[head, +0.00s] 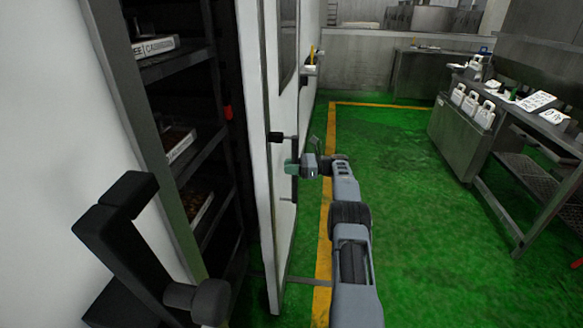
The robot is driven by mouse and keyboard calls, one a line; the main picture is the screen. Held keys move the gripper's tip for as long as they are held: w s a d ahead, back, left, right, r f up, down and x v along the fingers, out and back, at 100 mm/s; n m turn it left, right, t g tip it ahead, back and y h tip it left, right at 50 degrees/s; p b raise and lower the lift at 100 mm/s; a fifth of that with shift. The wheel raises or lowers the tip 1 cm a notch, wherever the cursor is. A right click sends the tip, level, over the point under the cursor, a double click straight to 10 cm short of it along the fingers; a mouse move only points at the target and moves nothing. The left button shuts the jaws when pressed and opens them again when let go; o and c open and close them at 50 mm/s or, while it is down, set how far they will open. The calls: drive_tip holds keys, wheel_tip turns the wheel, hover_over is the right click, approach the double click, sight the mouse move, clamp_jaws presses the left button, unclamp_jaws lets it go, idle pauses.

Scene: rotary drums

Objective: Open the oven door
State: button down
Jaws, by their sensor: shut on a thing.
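The white oven door (283,225) is seen nearly edge-on left of centre, with a window high on its face. It stands apart from the metal frame at its left, and dark shelves show through the gap. A dark handle (276,137) with brackets is on the door's right face. My gripper (295,167) is at the handle's lower part, beside the door, and is shut on it. The fingertips are small and partly hidden against the handle and a green piece there. My arm reaches up from the bottom of the view.
Racks with trays (182,147) fill the opening. Green floor (420,240) right of the yellow line is clear. A metal table (545,125) with white jugs (470,104) stands at right.

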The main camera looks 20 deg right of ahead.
sight(274, 152)
drive_tip(key=c, duration=1.3)
unclamp_jaws()
drive_tip(key=shift+w+a, duration=0.1)
drive_tip(key=shift+a, duration=0.15)
drive_tip(key=shift+o, duration=1)
drive_tip(key=shift+w+a, duration=0.1)
drive_tip(key=shift+a, duration=0.05)
drive_tip(key=shift+o, duration=1.1)
drive_tip(key=shift+d, duration=0.35)
drive_tip(key=shift+r, duration=0.15)
drive_tip(key=s+r, duration=0.1)
drive_tip(key=r, duration=0.2)
drive_tip(key=s+r, duration=0.2)
drive_tip(key=s+a+r, duration=0.1)
drive_tip(key=r, duration=0.2)
drive_tip(key=shift+s+a+r, duration=0.1)
drive_tip(key=shift+s+r, duration=0.25)
drive_tip(key=s+a+r, duration=0.2)
drive_tip(key=s+r, duration=0.2)
drive_tip(key=s, duration=0.5)
drive_tip(key=shift+b, duration=0.35)
drive_tip(key=shift+s+a, duration=0.1)
